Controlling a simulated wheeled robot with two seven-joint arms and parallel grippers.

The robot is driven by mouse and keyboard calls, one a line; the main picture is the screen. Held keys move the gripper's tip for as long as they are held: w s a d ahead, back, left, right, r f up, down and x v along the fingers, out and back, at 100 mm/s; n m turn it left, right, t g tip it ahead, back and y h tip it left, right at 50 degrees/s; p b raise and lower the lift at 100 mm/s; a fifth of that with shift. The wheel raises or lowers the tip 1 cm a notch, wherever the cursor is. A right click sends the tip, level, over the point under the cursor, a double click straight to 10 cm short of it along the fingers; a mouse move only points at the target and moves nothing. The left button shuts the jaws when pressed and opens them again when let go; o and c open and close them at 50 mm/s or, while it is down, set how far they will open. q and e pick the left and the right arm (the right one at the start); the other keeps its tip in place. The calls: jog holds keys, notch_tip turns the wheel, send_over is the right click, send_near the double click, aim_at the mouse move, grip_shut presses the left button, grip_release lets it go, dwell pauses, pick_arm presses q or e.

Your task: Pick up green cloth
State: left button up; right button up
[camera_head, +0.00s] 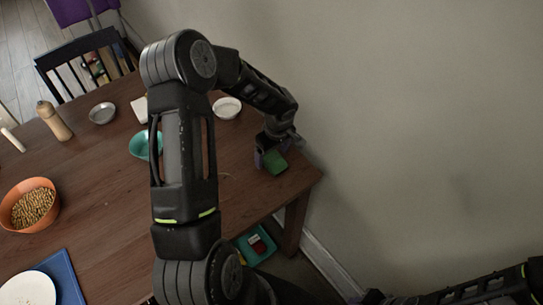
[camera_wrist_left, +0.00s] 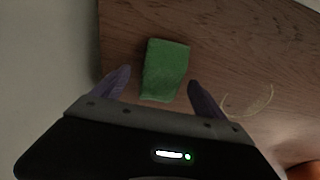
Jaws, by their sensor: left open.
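The green cloth (camera_head: 275,162) lies near the far right corner of the wooden table, a small folded block. In the left wrist view the green cloth (camera_wrist_left: 165,70) lies ahead of and partly between the two fingertips. My left gripper (camera_head: 269,155) is at the cloth, and in the wrist view the gripper (camera_wrist_left: 160,85) is open with its purple fingers apart on either side. I see no clear contact between the fingers and the cloth. My right arm shows at the lower right, but its gripper is not seen.
The table (camera_head: 100,180) holds an orange bowl of food (camera_head: 32,205), a teal bowl (camera_head: 140,146), a white bowl (camera_head: 227,108), a grey dish (camera_head: 102,113), and a pepper mill (camera_head: 54,121). A wall (camera_head: 420,120) stands close to the right. A thin ring (camera_wrist_left: 252,102) lies near the cloth.

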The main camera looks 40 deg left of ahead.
aim_at(272, 156)
pick_arm(q)
jog(key=shift+f, duration=0.1)
jog(key=shift+c, duration=0.5)
jog(key=c, duration=1.3)
jog(key=shift+c, duration=0.2)
notch_tip(272, 156, up, 10)
jog(key=b, duration=0.2)
